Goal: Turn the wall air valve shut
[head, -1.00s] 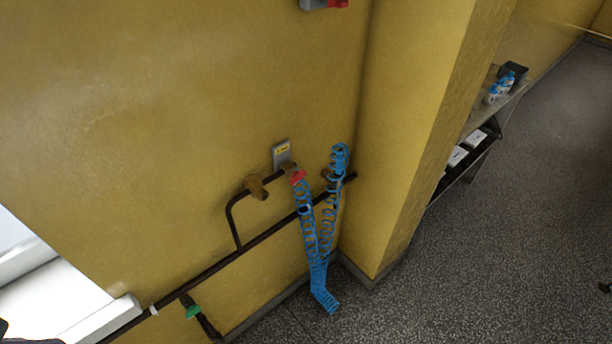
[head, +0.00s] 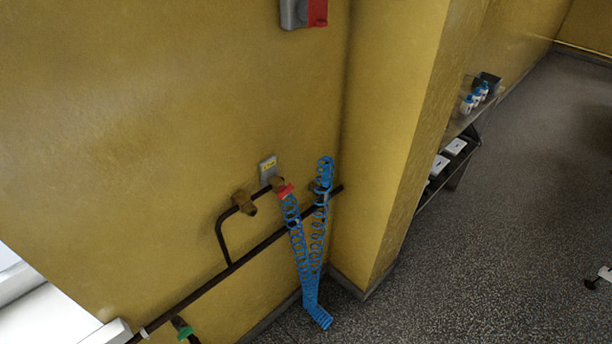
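The wall air valve is a brass body (head: 243,203) on a dark pipe (head: 221,240) fixed to the yellow wall. Just right of it are a second brass fitting and a small red part (head: 286,191), where a coiled blue hose (head: 297,240) hangs down. I cannot tell from this distance which part is the valve's handle or how it is turned. A small grey plate with a yellow label (head: 267,167) is on the wall above. Neither of my grippers is in view.
A green-handled fitting (head: 184,331) is on the lower pipe at bottom left, near a white ledge (head: 50,318). A wall corner (head: 385,150) juts out to the right. Beyond it stands a shelf (head: 428,192) with bottles (head: 473,101).

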